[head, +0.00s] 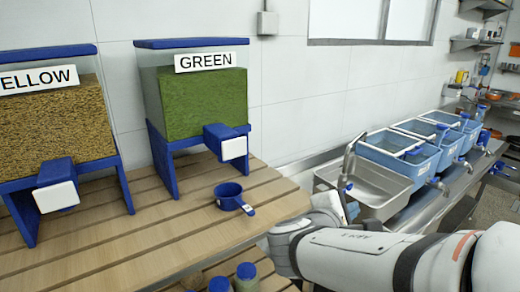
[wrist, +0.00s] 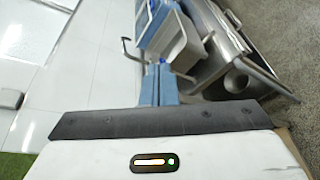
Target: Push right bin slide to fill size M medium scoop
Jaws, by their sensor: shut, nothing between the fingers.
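The right bin (head: 205,100), labelled GREEN and filled with green grains, stands on blue legs on the slatted wooden table. Its slide (head: 228,143) is a blue block with a white front face, low on the bin's right front. A blue scoop (head: 229,195) sits on the table in front of and below the slide, its handle toward the lower right; its size mark is not readable. My gripper (wrist: 158,84) is shut and empty in the wrist view, its blue fingers together. It points away from the bins toward the sink, apart from slide and scoop.
The YELLOW bin (head: 50,120) stands at the left with its own slide. Several bottles with blue lids (head: 246,271) stand at the table's front edge. A metal sink (head: 375,190) with a tap and several blue tubs (head: 398,158) lie to the right. The table left of the scoop is clear.

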